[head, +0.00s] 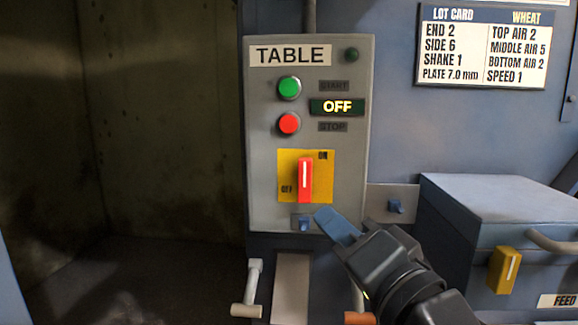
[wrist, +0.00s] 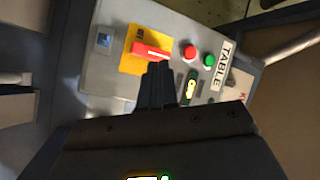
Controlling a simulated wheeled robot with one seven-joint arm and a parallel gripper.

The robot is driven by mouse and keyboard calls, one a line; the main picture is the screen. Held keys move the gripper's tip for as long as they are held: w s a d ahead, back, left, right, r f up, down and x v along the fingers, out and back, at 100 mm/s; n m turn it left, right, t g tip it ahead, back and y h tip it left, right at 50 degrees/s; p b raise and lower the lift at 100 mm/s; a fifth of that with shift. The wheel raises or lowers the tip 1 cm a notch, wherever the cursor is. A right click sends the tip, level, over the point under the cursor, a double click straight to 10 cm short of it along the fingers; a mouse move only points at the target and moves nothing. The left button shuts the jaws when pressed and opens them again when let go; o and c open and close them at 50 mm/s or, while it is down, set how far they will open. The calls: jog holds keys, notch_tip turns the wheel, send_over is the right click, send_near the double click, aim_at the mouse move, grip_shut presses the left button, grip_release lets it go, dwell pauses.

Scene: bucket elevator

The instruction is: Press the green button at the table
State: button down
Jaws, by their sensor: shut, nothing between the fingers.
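The grey control panel marked TABLE (head: 259,130) stands in the middle of the head view. Its green button (head: 289,88) is at the upper left, beside a START label, with the red button (head: 289,124) below it. The display (head: 337,107) reads OFF. A red rotary switch (head: 305,180) on a yellow plate stands upright. In the wrist view the green button (wrist: 209,61) is right of the red button. My gripper (head: 326,216) is shut and empty, at the panel's lower edge, well below the green button. Whether it touches the panel is unclear.
A small blue switch (head: 395,207) sits right of the panel. A blue-grey box (head: 500,200) with a yellow latch (head: 503,270) stands at the right. Handles (head: 248,290) stick out below the panel. A lot card (head: 482,46) hangs upper right. The front of the buttons is clear.

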aim_at(291, 90)
jog(key=a+r+n+g+y, duration=0.1)
jog(key=a+r+y, duration=0.1)
jog(key=r, duration=0.6)
jog(key=w+a+r+n+g+y+p, duration=0.1)
jog(key=a+r, duration=0.3)
jog(key=r, duration=0.4)
jog(key=shift+a+r+y, duration=0.2)
jog(key=shift+r+y, duration=0.1)
jog(key=shift+y, duration=0.1)
jog(key=shift+w, duration=0.15)
jog(key=shift+w+d+b, duration=0.2)
jog(key=shift+w+b, duration=1.05)
jog(key=shift+w, duration=3.1)
jog(key=shift+w, duration=0.45)
